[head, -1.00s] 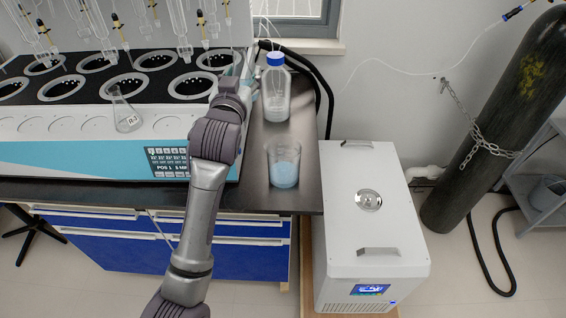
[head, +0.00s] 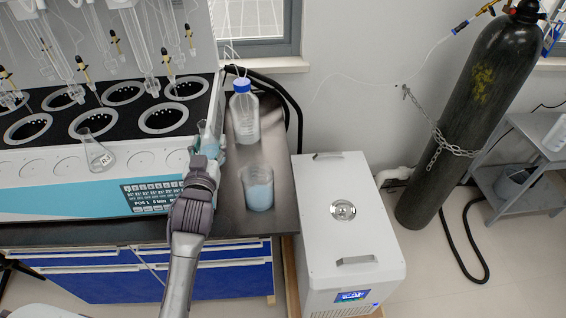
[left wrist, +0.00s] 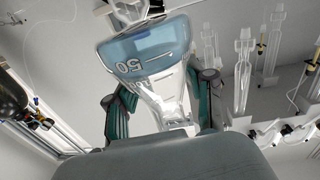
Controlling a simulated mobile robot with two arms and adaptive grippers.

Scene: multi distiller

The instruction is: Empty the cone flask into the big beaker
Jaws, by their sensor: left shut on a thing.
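My left gripper (head: 208,152) is shut on a clear glass cone flask (left wrist: 150,48) with blue liquid in it. In the left wrist view the fingers (left wrist: 157,92) grip the flask from both sides, and a "50" mark shows upside down on the glass. In the head view the held flask is small and partly hidden by the gripper. The big beaker (head: 258,190) stands upright on the dark bench, right of the gripper and apart from it, with pale blue contents. My right gripper is not in view.
A blue-capped bottle (head: 245,115) stands behind the beaker. The distiller (head: 60,185) fills the left side, with another, clear flask (head: 98,155) on its front. A white box-shaped unit (head: 345,235) stands right of the bench. Dark bench surface is free around the beaker.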

